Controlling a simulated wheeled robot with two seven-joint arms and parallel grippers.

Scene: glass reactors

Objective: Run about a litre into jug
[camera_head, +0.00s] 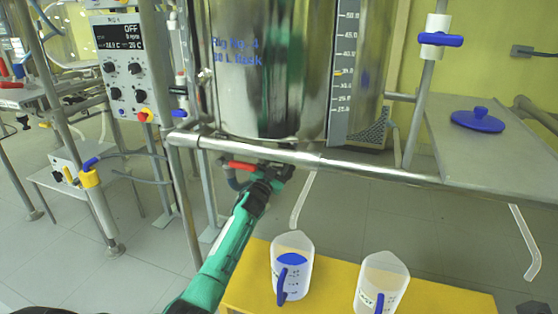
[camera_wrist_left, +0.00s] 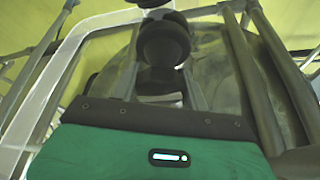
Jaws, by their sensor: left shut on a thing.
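The steel and glass vessel (camera_head: 275,70), marked in blue, stands in a pipe frame with a level scale (camera_head: 346,70) on its right. Under it is the bottom valve, whose red handle (camera_head: 238,166) points left. My left gripper (camera_head: 277,175) reaches up from below and is shut at this valve, seemingly on its handle; the fingertips are mostly hidden. In the left wrist view, dark round parts (camera_wrist_left: 163,45) show ahead of my green wrist. One clear jug (camera_head: 305,268) with a blue handle shows a blue surface inside. A second clear jug (camera_head: 382,280) stands to its right. My right gripper is out of view.
Both jugs stand on a yellow platform (camera_head: 250,285) below the vessel. A control box (camera_head: 124,60) reading OFF hangs at the left. A blue lid (camera_head: 477,120) lies on the grey shelf (camera_head: 450,140) at right. Bent clear tubes (camera_head: 302,200) hang under the frame.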

